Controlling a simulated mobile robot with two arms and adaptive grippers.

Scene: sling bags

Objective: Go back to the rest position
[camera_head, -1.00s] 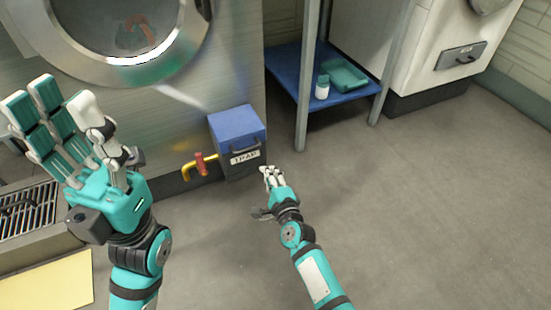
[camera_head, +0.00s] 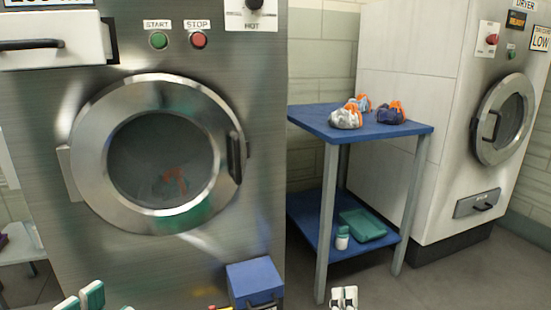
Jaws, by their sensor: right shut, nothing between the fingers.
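My right gripper (camera_head: 344,297) shows only its pale fingertips at the bottom edge, right of centre, in front of the blue table. The fingers are together with nothing between them.
A blue table (camera_head: 312,118) holds a grey-orange bag (camera_head: 346,117), a purple-orange bag (camera_head: 391,114) and another behind. Its lower shelf holds a white bottle (camera_head: 342,240) and teal tray (camera_head: 365,226). A blue box (camera_head: 254,278) juts from the washer. A dryer (camera_head: 440,160) stands right.

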